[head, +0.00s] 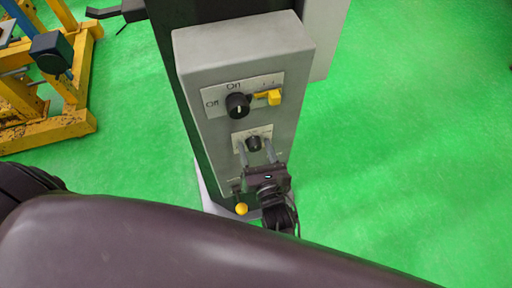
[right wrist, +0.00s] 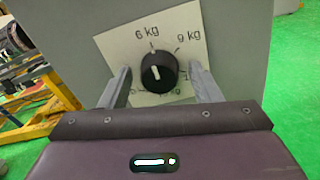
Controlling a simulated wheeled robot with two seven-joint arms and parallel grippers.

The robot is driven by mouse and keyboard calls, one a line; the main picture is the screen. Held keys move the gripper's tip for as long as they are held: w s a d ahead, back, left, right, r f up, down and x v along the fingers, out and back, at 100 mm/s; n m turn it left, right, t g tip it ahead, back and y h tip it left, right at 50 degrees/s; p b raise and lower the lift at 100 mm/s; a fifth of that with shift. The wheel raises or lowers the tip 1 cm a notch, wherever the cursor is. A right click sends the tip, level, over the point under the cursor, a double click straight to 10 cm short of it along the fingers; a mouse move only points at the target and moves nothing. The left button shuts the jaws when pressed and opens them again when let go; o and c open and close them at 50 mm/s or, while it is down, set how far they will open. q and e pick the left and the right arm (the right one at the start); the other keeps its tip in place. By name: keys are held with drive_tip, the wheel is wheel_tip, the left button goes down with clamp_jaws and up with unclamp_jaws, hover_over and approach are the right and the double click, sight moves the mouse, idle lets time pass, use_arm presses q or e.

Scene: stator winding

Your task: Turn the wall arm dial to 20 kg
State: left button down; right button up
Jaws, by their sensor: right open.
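The wall arm dial (head: 254,143) is a small black knob on a white label plate on the grey box, and it shows larger in the right wrist view (right wrist: 158,73). The plate reads 6 kg at top left and 9 kg at top right; its lower markings are partly hidden. The knob's white line points up, slightly left, near the 6 kg mark. My right gripper (head: 255,146) is open, with one finger on each side of the dial; its fingers also straddle the knob in the right wrist view (right wrist: 160,71). Gaps show between fingers and knob. My left gripper is not in view.
Above the dial, the grey control box (head: 245,48) carries a black Off/On knob (head: 237,105) and a yellow switch (head: 274,97). A yellow ball-ended lever (head: 241,208) sits below left. A yellow frame (head: 70,95) stands at left. Green floor at right is clear.

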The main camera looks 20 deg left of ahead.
drive_tip(key=c, duration=1)
